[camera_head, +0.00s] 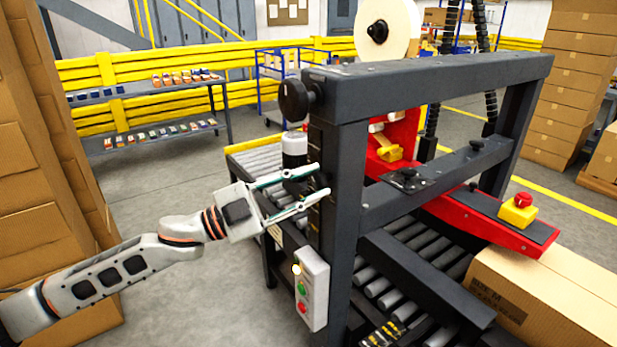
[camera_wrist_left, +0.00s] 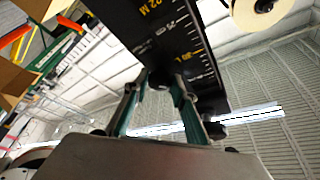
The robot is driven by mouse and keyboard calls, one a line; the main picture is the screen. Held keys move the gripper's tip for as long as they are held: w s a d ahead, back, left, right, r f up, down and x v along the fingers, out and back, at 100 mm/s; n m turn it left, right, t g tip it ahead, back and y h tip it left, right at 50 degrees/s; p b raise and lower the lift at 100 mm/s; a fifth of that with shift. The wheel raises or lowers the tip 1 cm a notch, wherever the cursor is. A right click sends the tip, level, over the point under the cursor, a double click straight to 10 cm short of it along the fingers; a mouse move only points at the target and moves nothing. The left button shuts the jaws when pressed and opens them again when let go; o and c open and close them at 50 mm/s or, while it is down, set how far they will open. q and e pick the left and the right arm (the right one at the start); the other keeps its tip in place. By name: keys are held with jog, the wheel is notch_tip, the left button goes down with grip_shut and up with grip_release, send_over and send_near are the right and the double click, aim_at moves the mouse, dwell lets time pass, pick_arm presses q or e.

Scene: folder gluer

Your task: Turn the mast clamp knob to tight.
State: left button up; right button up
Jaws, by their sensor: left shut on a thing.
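The dark mast (camera_head: 345,190) of the machine stands upright in the middle of the head view. Its scale with white marks and yellow lettering shows in the left wrist view (camera_wrist_left: 175,40). My left gripper (camera_head: 319,180) reaches the mast's left side, with one finger above the other. In the left wrist view its two fingers (camera_wrist_left: 158,92) stand on either side of a small dark knob (camera_wrist_left: 160,78) at the scale face and are shut on it. The knob is mostly hidden, and I cannot read its turn position. My right gripper is out of view.
A large black handwheel (camera_head: 295,100) sits above my gripper, and a black-and-white cylinder (camera_head: 294,150) stands close behind it. A control box (camera_head: 311,288) with buttons hangs below. A roller conveyor (camera_head: 265,158) runs behind; stacked cartons (camera_head: 40,190) stand left.

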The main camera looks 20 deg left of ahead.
pick_arm(q)
jog(key=shift+r+m+g+p, duration=0.35)
jog(key=shift+m+g+p, duration=0.3)
jog(key=shift+m, duration=0.55)
jog(key=m+g+p, duration=0.1)
jog(key=m+p, duration=0.1)
jog(key=m+y+p, duration=0.1)
jog(key=m+p, duration=0.1)
jog(key=m, duration=0.1)
jog(key=shift+w+a+g+p, duration=0.1)
jog(key=shift+g+p, duration=0.25)
jog(key=shift+p, duration=0.05)
jog(key=shift+m+g+p, duration=0.3)
jog(key=shift+m+p, duration=0.45)
jog(key=shift+m, duration=0.15)
jog(key=shift+m+p, duration=0.3)
jog(key=shift+p, duration=0.05)
jog(key=shift+f, duration=0.1)
jog(key=o, duration=1.1)
jog(key=shift+y, duration=0.3)
jog(key=v, duration=1.2)
